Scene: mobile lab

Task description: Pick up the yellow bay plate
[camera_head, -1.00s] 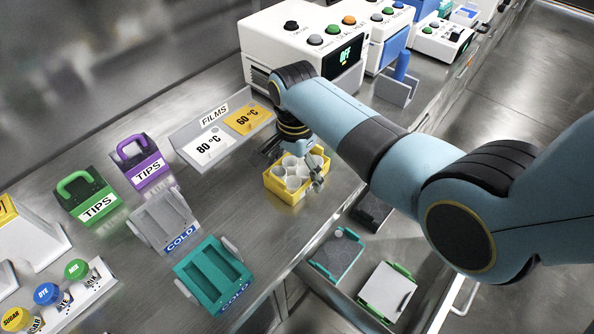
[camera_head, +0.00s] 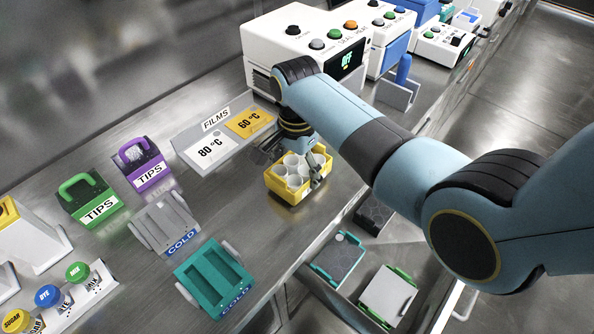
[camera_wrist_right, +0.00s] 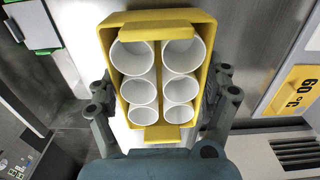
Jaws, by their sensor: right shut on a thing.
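The yellow bay plate (camera_head: 290,193) is a small yellow tray with several white round cups in two rows, near the middle of the bench. It fills the centre of the right wrist view (camera_wrist_right: 155,16). My right gripper (camera_head: 299,172) is over it, with one finger against each long side. The right wrist view shows these fingers (camera_wrist_right: 164,98) shut on the plate. The plate looks level; whether its underside touches the bench is hard to tell. My left gripper is in neither view.
The films holder (camera_head: 196,151) stands behind the plate, near a white machine (camera_head: 292,45). The grey cold rack (camera_head: 160,229), teal cold rack (camera_head: 213,276) and purple tips box (camera_head: 141,163) are to the left. An open drawer (camera_head: 338,255) lies below the front edge.

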